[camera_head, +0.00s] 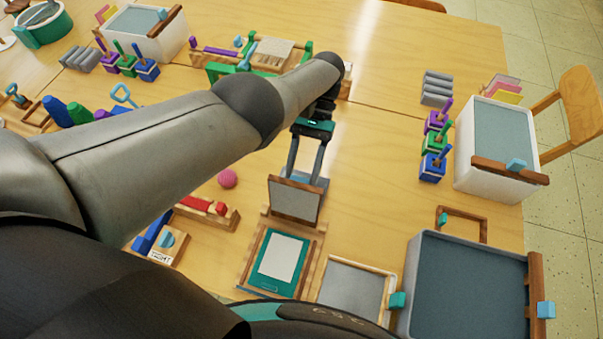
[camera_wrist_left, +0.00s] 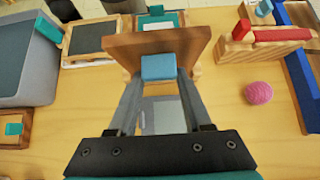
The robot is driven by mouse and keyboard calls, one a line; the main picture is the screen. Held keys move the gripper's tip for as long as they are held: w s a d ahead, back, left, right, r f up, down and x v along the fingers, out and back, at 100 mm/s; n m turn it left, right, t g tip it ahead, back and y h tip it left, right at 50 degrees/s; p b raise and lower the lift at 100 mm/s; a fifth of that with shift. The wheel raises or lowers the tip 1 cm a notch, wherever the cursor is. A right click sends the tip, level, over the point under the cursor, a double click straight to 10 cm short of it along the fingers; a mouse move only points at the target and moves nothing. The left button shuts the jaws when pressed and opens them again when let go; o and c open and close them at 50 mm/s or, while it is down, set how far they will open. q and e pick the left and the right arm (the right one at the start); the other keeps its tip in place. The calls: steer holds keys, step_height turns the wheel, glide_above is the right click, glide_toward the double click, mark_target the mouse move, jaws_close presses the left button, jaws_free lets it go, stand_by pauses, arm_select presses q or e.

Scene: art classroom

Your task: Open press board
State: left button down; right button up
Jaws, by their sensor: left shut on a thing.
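The press board (camera_head: 295,201) is a grey panel with a wooden rim, raised and tilted up at the far end of its wooden base (camera_head: 249,266). The base holds a green sheet with a white paper (camera_head: 283,258) on it. In the left wrist view, the wooden back of the press board (camera_wrist_left: 195,45) faces me, with a blue handle (camera_wrist_left: 158,67) on it. My left gripper (camera_head: 303,176) is shut on this blue handle; its two fingers also show in the left wrist view (camera_wrist_left: 158,88). My right gripper is not in view.
A red-topped wooden block (camera_head: 208,208) and a pink ball (camera_head: 227,179) lie left of the press. A grey framed board (camera_head: 352,284) and a large grey tub (camera_head: 465,285) stand to its right. The table middle right of my gripper is clear.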

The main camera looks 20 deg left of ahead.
arm_select(q)
steer(key=shift+s+f, duration=0.25)
steer(key=shift+f, duration=0.05)
steer(key=c, duration=0.7)
jaws_free()
steer(key=o, duration=0.4)
steer(key=shift+w+r, duration=0.1)
steer(key=shift+r, duration=0.15)
